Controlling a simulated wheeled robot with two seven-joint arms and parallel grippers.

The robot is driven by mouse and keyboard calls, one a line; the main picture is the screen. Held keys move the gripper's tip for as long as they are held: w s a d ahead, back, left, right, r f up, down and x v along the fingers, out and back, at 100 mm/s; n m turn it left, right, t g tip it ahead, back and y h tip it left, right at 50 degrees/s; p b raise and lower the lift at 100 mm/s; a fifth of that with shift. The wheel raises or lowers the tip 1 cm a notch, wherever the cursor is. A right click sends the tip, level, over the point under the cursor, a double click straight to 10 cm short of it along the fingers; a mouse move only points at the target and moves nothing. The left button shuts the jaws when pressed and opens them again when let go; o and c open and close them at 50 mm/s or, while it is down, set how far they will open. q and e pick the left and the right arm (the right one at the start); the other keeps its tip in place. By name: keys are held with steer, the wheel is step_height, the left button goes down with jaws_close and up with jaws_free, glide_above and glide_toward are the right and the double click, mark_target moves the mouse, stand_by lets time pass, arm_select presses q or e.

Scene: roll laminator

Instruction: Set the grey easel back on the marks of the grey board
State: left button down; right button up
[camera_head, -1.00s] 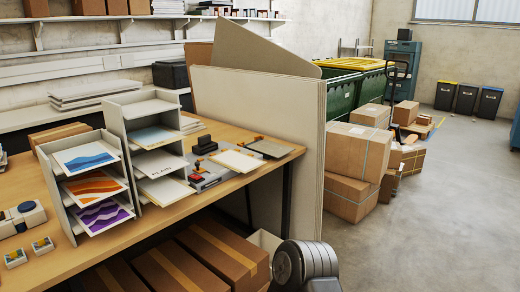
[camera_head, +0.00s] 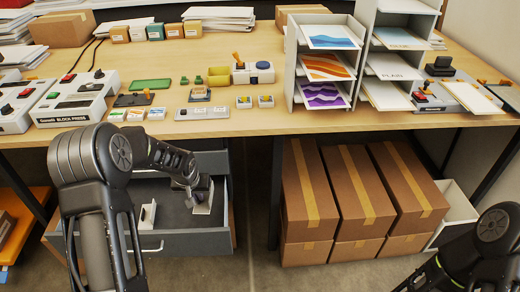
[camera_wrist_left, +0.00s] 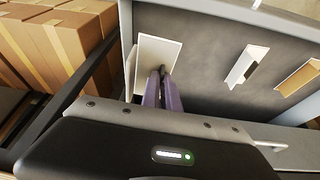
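My left gripper (camera_wrist_left: 160,72) reaches down into an open grey drawer under the table; it also shows in the head view (camera_head: 196,186). Its two fingers are close together at a pale, grey-white easel (camera_wrist_left: 157,52) and look shut on it. The easel stands near one end of the drawer; its base is partly hidden. A second white easel (camera_wrist_left: 245,65) and a tan one (camera_wrist_left: 300,78) stand further along. A small light-grey board (camera_head: 205,113) lies near the table's front edge; I cannot tell whether it bears the marks. My right gripper is out of view.
The drawer (camera_head: 180,243) stands out below the wooden table (camera_head: 240,125). Taped cartons (camera_head: 350,190) stack to its right. Block presses (camera_head: 75,103), stamps, a green pad (camera_head: 151,85) and print racks (camera_head: 322,65) crowd the tabletop.

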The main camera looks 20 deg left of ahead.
arm_select(q)
steer(key=s+d+m, duration=0.1)
steer(key=s+d, duration=0.3)
steer(key=d, duration=0.4)
steer(key=s+d+m+h, duration=0.1)
steer(key=s+d, duration=0.3)
steer(key=d, duration=0.5)
steer(key=shift+s+f+m, duration=0.3)
steer(key=shift+f+m, duration=0.1)
steer(key=shift+m, duration=0.1)
steer(key=shift+d, duration=0.2)
